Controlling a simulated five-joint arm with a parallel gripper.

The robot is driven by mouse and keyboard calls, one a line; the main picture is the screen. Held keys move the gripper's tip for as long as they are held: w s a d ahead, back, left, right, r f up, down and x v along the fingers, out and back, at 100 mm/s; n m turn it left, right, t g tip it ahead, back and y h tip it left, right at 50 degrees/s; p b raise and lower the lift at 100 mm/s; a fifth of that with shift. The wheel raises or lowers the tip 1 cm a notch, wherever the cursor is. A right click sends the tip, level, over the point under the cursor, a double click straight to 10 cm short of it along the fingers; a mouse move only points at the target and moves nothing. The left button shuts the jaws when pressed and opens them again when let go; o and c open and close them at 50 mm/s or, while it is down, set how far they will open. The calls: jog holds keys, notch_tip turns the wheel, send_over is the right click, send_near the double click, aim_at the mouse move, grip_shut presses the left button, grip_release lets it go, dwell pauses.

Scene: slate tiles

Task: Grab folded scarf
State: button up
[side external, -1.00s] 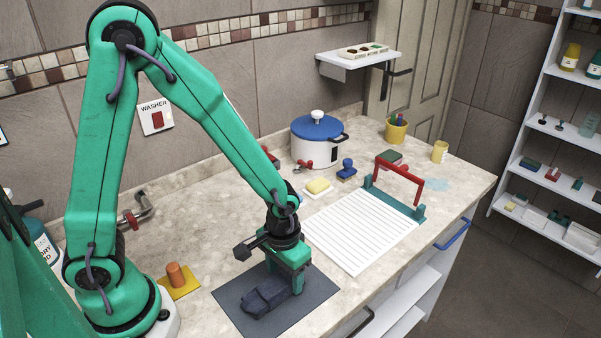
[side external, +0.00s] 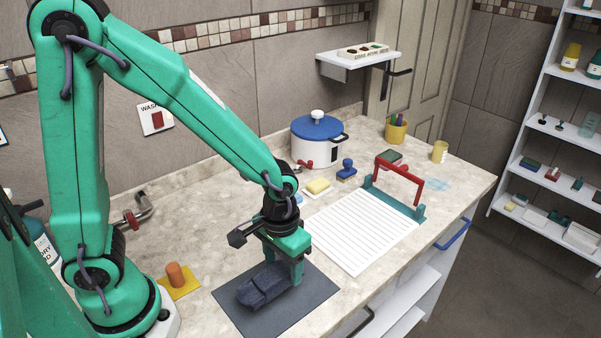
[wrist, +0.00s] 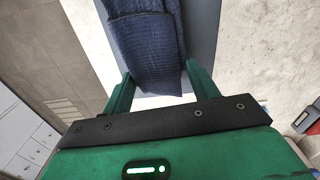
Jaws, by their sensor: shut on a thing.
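The folded scarf (side external: 262,287) is dark blue and sits over the dark grey mat (side external: 310,298) on the counter. My gripper (side external: 283,272) is shut on the scarf's right end, coming down from above. In the wrist view the textured scarf (wrist: 152,62) lies between the two green fingers of my gripper (wrist: 160,82). One finger shows on the near side in the side view, and the other is mostly hidden. I cannot tell exactly how far the scarf is off the mat.
An orange peg on a yellow base (side external: 177,279) stands left of the mat. A yellow sponge (side external: 318,186), a blue stamp (side external: 347,170) and a white pot (side external: 318,142) stand behind.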

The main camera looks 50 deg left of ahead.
jog(key=s+d+r, duration=0.6)
jog(key=s, duration=0.1)
jog(key=shift+s+d, duration=0.35)
jog(key=shift+d, duration=0.05)
jog(key=shift+r, duration=0.1)
jog(key=shift+w, duration=0.15)
dwell(0.3)
